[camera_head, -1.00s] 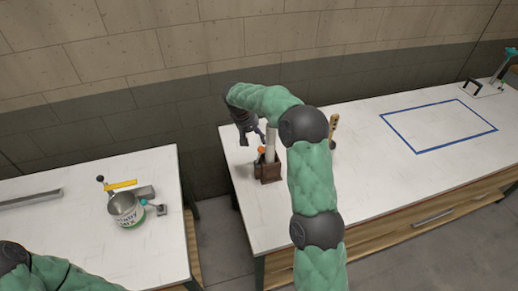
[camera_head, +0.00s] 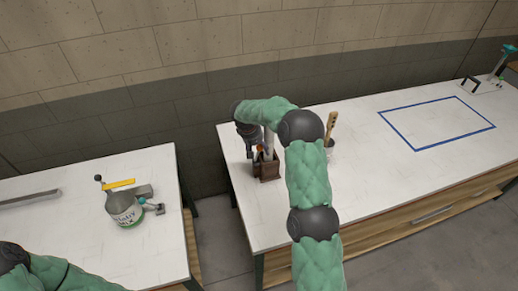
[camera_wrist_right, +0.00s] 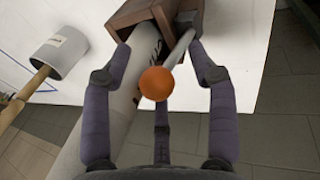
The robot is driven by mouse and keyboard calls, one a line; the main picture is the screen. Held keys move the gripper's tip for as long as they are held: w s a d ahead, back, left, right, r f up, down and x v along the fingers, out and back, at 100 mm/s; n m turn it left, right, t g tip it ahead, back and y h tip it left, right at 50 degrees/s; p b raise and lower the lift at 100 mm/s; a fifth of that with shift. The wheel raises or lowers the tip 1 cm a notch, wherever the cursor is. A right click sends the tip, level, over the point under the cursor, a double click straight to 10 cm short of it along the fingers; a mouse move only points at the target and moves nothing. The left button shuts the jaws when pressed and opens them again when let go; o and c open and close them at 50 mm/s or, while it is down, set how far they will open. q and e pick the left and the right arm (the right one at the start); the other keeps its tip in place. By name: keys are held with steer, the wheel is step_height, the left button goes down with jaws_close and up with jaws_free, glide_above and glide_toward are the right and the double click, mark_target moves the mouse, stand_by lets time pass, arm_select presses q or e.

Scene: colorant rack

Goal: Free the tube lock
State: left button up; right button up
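A brown rack (camera_head: 269,171) stands near the left end of the right-hand table. A pale tube (camera_head: 268,139) stands in it. Beside the tube is a lever with an orange ball knob (camera_wrist_right: 157,83); its grey shaft (camera_wrist_right: 181,46) runs to the rack (camera_wrist_right: 143,12). My right gripper (camera_head: 257,150) is at the knob. In the right wrist view its open fingers (camera_wrist_right: 160,66) spread to either side of the knob and the tube (camera_wrist_right: 128,92). I cannot tell whether a finger touches either. My left gripper is out of view; only my left arm shows at lower left.
A white cup (camera_wrist_right: 62,52) with a wooden-handled tool (camera_head: 331,126) stands right of the rack. A labelled can (camera_head: 124,210) with a yellow bar (camera_head: 119,184) sits on the left table. A blue-taped rectangle (camera_head: 437,123) marks clear tabletop. A gap separates the tables.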

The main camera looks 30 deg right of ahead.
jaws_close()
steer(key=shift+a, duration=0.1)
steer(key=w+a+f+g+h+b, duration=0.1)
steer(key=a+g+h+b, duration=0.1)
steer(key=a+h+b, duration=0.4)
steer(key=shift+w+a+f+h+b, duration=0.15)
steer(key=shift+w+h+b, duration=0.2)
steer(key=shift+h+b, duration=1.15)
steer(key=shift+h+p, duration=0.3)
steer(key=shift+h, duration=0.1)
